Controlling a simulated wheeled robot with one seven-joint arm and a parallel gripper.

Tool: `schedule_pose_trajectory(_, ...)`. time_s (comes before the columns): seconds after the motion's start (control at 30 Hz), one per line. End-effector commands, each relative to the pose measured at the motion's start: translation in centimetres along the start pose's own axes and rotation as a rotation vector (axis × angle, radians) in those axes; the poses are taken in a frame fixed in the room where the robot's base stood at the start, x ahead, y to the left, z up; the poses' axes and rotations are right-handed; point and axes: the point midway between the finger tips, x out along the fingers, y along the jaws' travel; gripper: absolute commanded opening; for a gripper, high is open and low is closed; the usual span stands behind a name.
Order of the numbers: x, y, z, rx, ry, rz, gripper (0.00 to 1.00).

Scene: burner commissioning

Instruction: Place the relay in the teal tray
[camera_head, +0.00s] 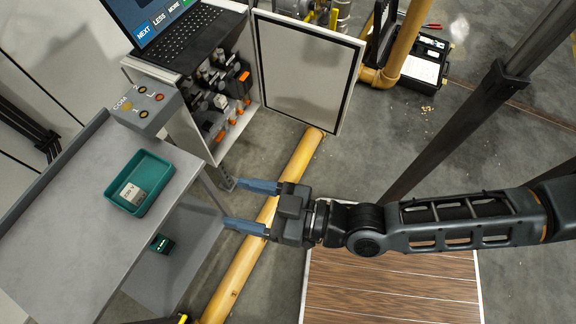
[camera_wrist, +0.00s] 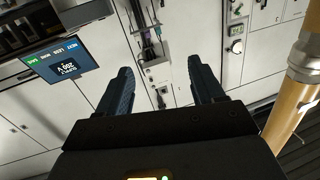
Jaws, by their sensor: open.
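The teal tray (camera_head: 150,172) sits on the grey cart top at the left in the head view. A small pale block with a printed label (camera_head: 132,194), apparently a relay, lies inside the tray near its front-left side. My gripper (camera_head: 231,204) is open and empty. It is to the right of the cart, apart from the tray, with its fingers pointing left. In the wrist view its two fingers (camera_wrist: 161,75) are spread with nothing between them. The tray and the block do not show in the wrist view.
An open cabinet (camera_head: 222,100) with several components stands behind the cart, under a laptop (camera_head: 180,35). A button box (camera_head: 148,105) stands by the cart's back corner. A small dark green device (camera_head: 162,244) is on the lower shelf. A yellow pipe (camera_head: 245,270) runs below my gripper.

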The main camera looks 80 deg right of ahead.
Motion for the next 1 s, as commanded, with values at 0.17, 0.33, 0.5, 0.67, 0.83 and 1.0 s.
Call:
schedule_pose_trajectory(0.17, -5.8, 1.1, -4.7, -0.026, -0.090, -0.048, 0.67)
schedule_pose_trajectory(0.33, -9.0, 1.8, -8.5, -0.051, -0.171, -0.069, 0.67)
schedule_pose_trajectory(0.5, -10.3, 2.2, -10.6, -0.067, -0.215, -0.073, 0.67)
schedule_pose_trajectory(0.67, -10.5, 2.2, -10.9, -0.070, -0.224, -0.073, 0.67)
schedule_pose_trajectory(0.83, -10.5, 2.2, -10.9, -0.069, -0.223, -0.074, 0.67)
schedule_pose_trajectory(1.0, -10.5, 2.2, -10.8, -0.069, -0.222, -0.074, 0.67)
